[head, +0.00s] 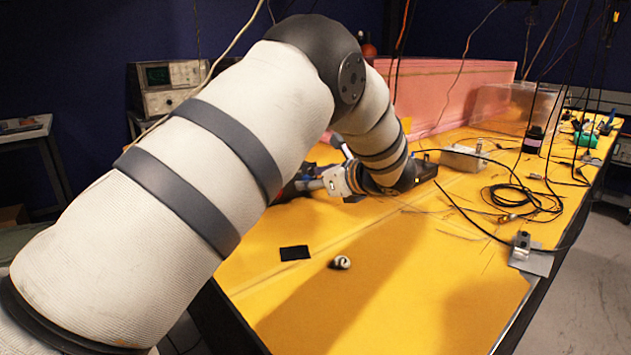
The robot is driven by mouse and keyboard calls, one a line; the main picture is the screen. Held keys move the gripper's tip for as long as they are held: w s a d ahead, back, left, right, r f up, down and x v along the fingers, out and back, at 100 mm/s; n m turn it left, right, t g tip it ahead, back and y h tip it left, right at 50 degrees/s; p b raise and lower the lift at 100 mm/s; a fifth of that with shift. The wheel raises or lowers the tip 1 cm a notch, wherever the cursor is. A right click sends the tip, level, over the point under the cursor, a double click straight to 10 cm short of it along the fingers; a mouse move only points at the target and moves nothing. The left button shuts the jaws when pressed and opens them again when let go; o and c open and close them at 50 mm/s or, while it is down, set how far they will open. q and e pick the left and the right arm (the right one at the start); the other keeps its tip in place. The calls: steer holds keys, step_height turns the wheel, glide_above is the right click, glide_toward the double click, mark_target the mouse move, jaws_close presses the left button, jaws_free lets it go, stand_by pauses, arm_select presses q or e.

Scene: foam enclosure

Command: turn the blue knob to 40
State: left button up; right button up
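My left arm comes in from the left and arches over the yellow table (390,285). Its gripper (308,184) is low over the table's far left part, pointing left, and partly hidden behind my own arm. Small blue patches show right at the gripper. I cannot tell whether they are the blue knob or part of the gripper, and no dial or number can be read. Whether the fingers are open or shut is not clear. My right gripper is not in view.
A black patch (294,253) and a small white-and-black roll (341,262) lie on the near table. Black cables (520,195), a grey metal box (463,158) and a clamp (522,243) are to the right. Pink foam (455,90) stands behind. The near middle is mostly clear.

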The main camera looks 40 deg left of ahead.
arm_select(q)
jaws_close()
steer(key=shift+f, duration=0.1)
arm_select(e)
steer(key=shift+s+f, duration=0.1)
arm_select(q)
steer(key=shift+w+f+m+g+b, duration=0.1)
steer(key=shift+m+g+b, duration=0.25)
steer(key=shift+m, duration=0.25)
steer(key=shift+w+f+m+g+b, duration=0.1)
steer(key=shift+m+g+b, duration=0.15)
steer(key=shift+m+g, duration=0.3)
steer(key=shift+w+m+g+y+b, duration=0.1)
steer(key=shift+m+g+y+b, duration=0.2)
steer(key=shift+m+g+b, duration=0.6)
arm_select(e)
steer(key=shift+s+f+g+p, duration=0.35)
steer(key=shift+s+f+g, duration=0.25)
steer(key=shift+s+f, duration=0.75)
arm_select(q)
steer(key=shift+d+r+m, duration=0.1)
steer(key=shift+r+m, duration=0.05)
steer(key=shift+m, duration=0.2)
steer(key=shift+o, duration=0.8)
jaws_free()
